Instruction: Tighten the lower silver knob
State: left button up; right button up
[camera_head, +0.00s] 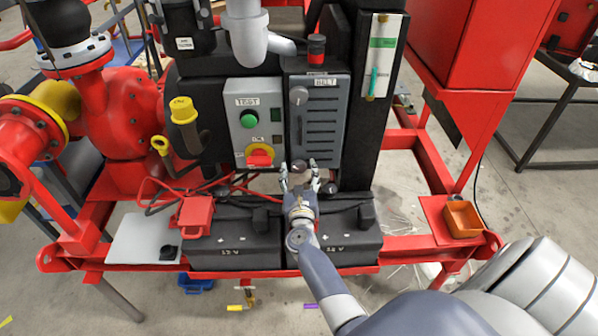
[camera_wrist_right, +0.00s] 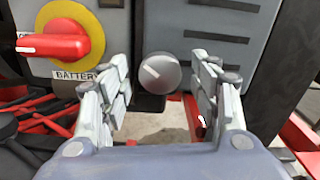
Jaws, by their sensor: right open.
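The lower silver knob (camera_wrist_right: 160,73) is round with a pale line across its face. It sits at the bottom of the grey BELT panel (camera_head: 320,125), and in the head view it is mostly hidden behind my right gripper (camera_head: 300,174). In the right wrist view my open right gripper (camera_wrist_right: 161,90) has one finger on each side of the knob, with gaps showing on both sides. I cannot tell if the fingertips reach the knob's depth. The upper silver knob (camera_head: 298,96) is higher on the same panel. My left gripper is not in view.
Left of the panel is a box with a green TEST button (camera_head: 249,120) and a red-and-yellow battery switch (camera_head: 260,156). Two black batteries (camera_head: 232,247) stand below on the red frame. Red cables lie left of the gripper. An orange bin (camera_head: 463,219) stands at right.

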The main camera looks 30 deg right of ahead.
jog(key=shift+w+d, duration=0.2)
jog(key=shift+w, duration=0.05)
jog(key=c, duration=1.1)
